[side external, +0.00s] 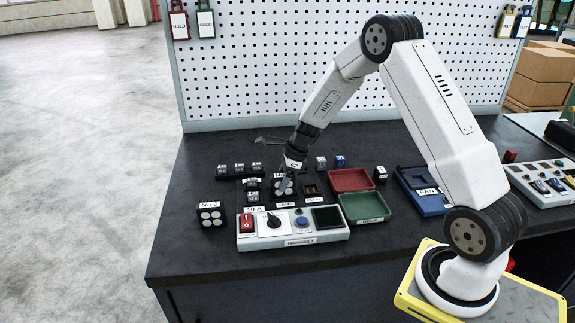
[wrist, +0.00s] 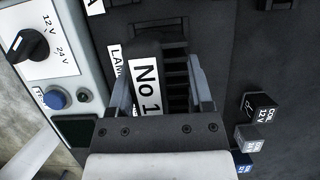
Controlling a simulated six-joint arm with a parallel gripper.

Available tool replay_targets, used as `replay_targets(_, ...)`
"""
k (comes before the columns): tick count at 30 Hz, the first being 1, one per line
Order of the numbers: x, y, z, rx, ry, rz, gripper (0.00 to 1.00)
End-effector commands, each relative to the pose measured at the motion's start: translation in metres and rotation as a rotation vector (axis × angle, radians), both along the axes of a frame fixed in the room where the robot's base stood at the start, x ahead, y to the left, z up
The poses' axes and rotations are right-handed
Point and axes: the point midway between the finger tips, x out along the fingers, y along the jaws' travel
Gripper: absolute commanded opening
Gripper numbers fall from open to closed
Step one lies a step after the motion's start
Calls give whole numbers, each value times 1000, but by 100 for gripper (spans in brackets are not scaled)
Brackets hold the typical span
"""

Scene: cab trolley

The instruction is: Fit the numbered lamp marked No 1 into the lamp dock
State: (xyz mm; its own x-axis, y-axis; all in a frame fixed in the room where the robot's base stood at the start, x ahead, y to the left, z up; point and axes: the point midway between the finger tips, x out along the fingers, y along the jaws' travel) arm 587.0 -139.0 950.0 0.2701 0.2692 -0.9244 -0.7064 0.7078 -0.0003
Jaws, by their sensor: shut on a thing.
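My gripper (side external: 287,182) points down over the dark rack behind the power unit. In the wrist view my gripper (wrist: 163,95) is shut on the lamp No 1 (wrist: 147,85), a dark block with a white "No 1" label, beside dark ribs. In the side view the lamp No 1 (side external: 280,187) is partly hidden by the fingers. It is over or at the lamp dock, whose white label (side external: 285,205) shows just in front; part of that label (wrist: 115,70) shows in the wrist view. Whether the lamp is seated is unclear. The dock itself is mostly hidden.
Another lamp, No 2 (side external: 210,215), stands at the left. The power unit (side external: 293,241) with switch and knob is in front. Red (side external: 350,180) and green (side external: 364,207) trays lie right. Small blocks, including a coil block (wrist: 261,107), stand behind. Several blocks line the rack's left.

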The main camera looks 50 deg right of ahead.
Motion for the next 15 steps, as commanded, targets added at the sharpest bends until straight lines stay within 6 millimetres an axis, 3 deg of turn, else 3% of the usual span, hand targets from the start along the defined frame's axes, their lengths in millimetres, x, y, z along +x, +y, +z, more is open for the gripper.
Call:
replay_targets(13, 1, 0, 0, -1, -2, 0, 0)
replay_targets(14, 1, 0, 0, -1, -2, 0, 76)
replay_targets(15, 1, 0, 0, 0, -2, 1, 88)
